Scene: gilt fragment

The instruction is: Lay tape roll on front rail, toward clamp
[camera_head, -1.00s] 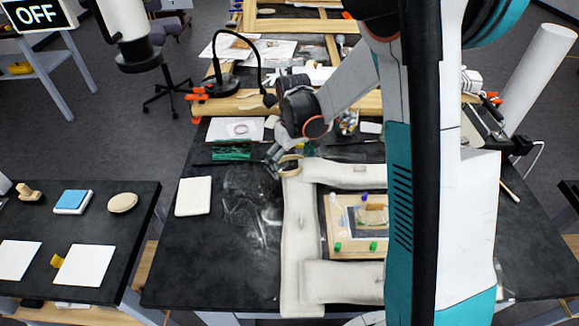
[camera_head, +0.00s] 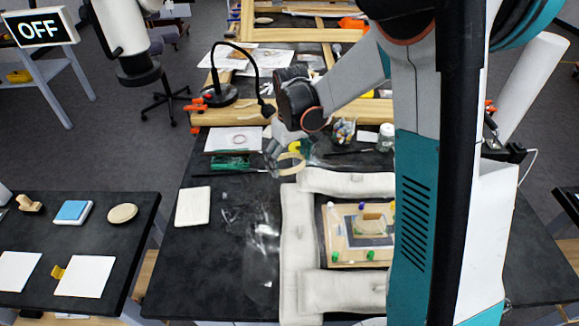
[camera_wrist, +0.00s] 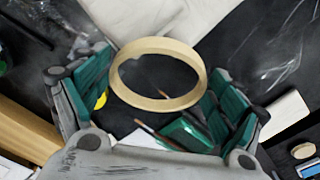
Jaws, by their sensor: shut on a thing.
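The tape roll (camera_wrist: 150,103) is a pale tan ring. My gripper (camera_wrist: 160,86) is shut on it, with teal finger pads at its left and right sides in the wrist view. In the head view my gripper (camera_head: 279,156) holds the tape roll (camera_head: 292,170) above the dark table, behind the white padded frame. The front rail (camera_head: 240,114) is a light wooden beam across the back of the table, beyond my gripper; my arm hides part of it. An orange clamp (camera_head: 195,107) grips its left end. Another orange clamp (camera_head: 489,106) shows at the right.
A black lamp (camera_head: 221,95) stands on the rail near the left clamp, its neck arching right. A paper sheet (camera_head: 222,139), a green item (camera_head: 231,162) and a jar of colourful bits (camera_head: 342,131) lie near my gripper. White padding (camera_head: 297,250) surrounds a framed piece.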

